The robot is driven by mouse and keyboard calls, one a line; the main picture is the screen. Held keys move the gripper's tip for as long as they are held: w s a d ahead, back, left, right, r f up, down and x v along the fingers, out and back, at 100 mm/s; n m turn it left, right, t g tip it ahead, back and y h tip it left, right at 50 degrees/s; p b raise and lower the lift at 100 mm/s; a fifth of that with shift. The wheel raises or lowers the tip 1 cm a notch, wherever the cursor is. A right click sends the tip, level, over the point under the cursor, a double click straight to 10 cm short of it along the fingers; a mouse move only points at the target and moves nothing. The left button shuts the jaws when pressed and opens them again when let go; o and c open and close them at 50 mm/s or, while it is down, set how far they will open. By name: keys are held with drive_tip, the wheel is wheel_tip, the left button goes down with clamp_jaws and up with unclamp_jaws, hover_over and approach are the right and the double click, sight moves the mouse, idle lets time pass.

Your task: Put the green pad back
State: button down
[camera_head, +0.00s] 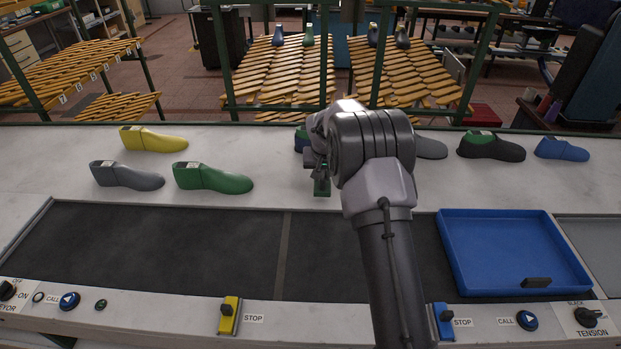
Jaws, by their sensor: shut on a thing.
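I cannot tell whether the pad touches the surface. A dark blue and green last (300,139) is right behind the gripper, mostly hidden by it. A green last (212,178) lies to the left, clear of the gripper.
A yellow last (153,139) and a grey last (127,176) lie at the left. A grey last (432,148), a dark green and black last (491,147) and a blue last (562,149) stand at the right. A blue tray (450,250) holds a black block (537,282). The dark belt (150,245) is bare.

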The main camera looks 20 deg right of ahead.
drive_tip(key=w, duration=0.1)
drive_tip(key=w+a, duration=0.1)
drive_tip(key=w, duration=0.1)
drive_tip(key=w+f, duration=0.1)
drive_tip(key=w, duration=0.1)
drive_tip(key=shift+a, duration=0.3)
drive_tip(key=shift+f+b, duration=0.55)
drive_tip(key=shift+f, duration=0.9)
drive_tip(key=shift+f, duration=0.25)
drive_tip(key=c, duration=1.3)
unclamp_jaws()
drive_tip(key=shift+r, duration=0.1)
